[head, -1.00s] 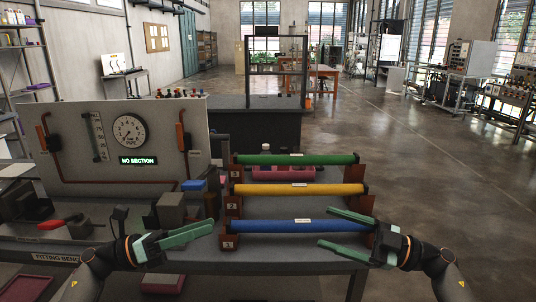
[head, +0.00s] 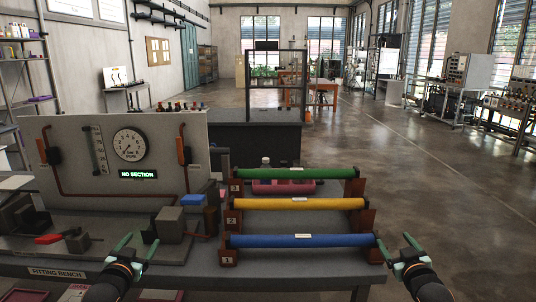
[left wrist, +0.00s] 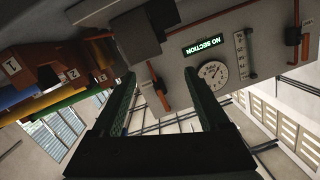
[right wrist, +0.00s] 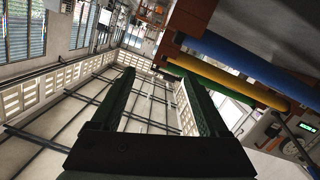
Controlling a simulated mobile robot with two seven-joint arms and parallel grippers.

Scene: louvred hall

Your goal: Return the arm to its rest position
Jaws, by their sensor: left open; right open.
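My left gripper (head: 137,245) is open and empty, low over the front of the fitting bench (head: 140,267) at the left. In the left wrist view its two green fingers (left wrist: 162,100) stand apart with nothing between them. My right gripper (head: 394,246) is open and empty, beside the right end of the blue pipe (head: 300,240). In the right wrist view its fingers (right wrist: 152,100) are also apart and empty. The yellow pipe (head: 330,204) and the green pipe (head: 320,173) lie behind the blue one. All three rest on brown numbered supports.
A gauge panel (head: 75,135) with a round dial (head: 130,145) and a sign reading "NO SECTION" (head: 138,174) stands at the left of the bench. Open floor (head: 450,190) lies to the right.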

